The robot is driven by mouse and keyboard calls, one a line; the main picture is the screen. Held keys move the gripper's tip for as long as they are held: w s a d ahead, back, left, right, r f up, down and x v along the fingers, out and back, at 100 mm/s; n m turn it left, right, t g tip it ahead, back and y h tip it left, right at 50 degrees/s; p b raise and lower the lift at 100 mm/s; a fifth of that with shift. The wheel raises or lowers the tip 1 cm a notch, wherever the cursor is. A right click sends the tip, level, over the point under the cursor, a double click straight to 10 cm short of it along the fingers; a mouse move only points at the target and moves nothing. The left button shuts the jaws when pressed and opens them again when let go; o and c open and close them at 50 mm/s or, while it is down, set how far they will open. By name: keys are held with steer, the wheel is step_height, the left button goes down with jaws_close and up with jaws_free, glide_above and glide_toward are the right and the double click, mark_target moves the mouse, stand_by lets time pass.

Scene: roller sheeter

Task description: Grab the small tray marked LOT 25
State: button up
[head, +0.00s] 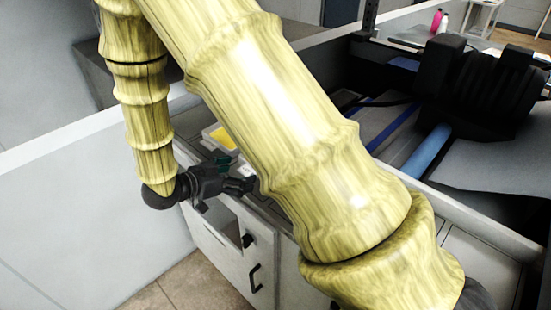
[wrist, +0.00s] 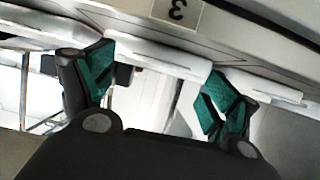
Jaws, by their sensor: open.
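My gripper (head: 238,175) is open beside the counter, left of my big arm link in the head view. In the wrist view its two teal-padded fingers stand apart (wrist: 160,85). A pale tray-like piece (wrist: 160,56) spans the space between and beyond the fingertips; I cannot tell whether they touch it. No LOT 25 marking is readable in either view, so I cannot tell which tray bears it. A small white tray with yellow contents (head: 224,138) sits on the counter just beyond my gripper. My arm hides part of the counter.
More pale tray-like pieces lie on both sides in the wrist view, below a label with an upside-down 3 (wrist: 177,10). A cabinet (head: 238,262) with dark handles stands below the counter. The dark roller machine (head: 480,95) is at right. Tiled floor is clear at lower left.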

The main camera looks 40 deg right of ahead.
steer(key=x, duration=0.3)
steer(key=shift+d+f+p, duration=0.15)
steer(key=shift+p, duration=0.25)
steer(key=c, duration=1.4)
